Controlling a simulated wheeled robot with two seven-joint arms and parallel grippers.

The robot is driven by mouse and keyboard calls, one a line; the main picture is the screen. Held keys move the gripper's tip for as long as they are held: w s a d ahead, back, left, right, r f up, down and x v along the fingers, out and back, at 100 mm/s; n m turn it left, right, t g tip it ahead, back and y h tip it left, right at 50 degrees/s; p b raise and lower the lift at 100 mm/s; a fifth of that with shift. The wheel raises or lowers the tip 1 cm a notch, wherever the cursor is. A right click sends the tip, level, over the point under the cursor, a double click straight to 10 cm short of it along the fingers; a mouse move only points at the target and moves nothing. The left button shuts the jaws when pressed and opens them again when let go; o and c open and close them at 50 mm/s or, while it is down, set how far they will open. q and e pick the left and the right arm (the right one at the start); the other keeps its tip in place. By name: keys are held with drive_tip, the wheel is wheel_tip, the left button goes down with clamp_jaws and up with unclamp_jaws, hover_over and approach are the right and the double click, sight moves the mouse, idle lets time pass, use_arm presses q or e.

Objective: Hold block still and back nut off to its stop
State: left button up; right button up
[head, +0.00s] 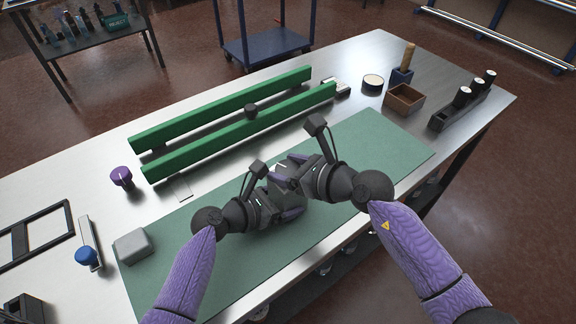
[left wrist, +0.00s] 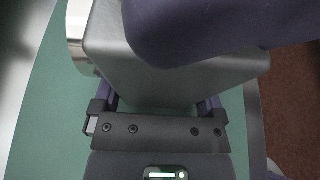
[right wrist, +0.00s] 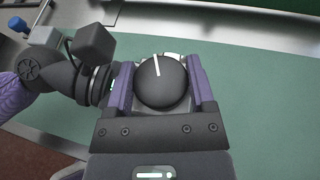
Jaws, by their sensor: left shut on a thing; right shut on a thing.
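The block is a grey metal block (left wrist: 170,75) between the two fingers of my left gripper (left wrist: 160,100), low over the green mat. A shiny round metal part (left wrist: 77,35) shows at its left side. In the right wrist view, a dark domed knob with a white line (right wrist: 161,85), apparently the nut, sits between the purple fingers of my right gripper (right wrist: 161,88). The white line points up, tilted slightly left. A pale block edge shows behind it. In the head view, both grippers meet over the mat and largely hide block and nut. A dark purple shape covers the block's top in the left wrist view.
The green mat (head: 370,150) has free room at its right. Green rails (head: 230,105) lie behind it. A grey block (head: 133,245) sits at the mat's left end, near a purple knob (head: 121,176). A wooden box (head: 404,98) and black rack (head: 455,112) stand back right.

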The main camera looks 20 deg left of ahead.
drive_tip(key=shift+c, duration=1.2)
drive_tip(key=shift+n+g, duration=0.4)
drive_tip(key=shift+f+n+g+y, duration=0.1)
drive_tip(key=shift+n+g+y, duration=0.3)
drive_tip(key=shift+n+g, duration=2)
drive_tip(key=shift+g, duration=0.4)
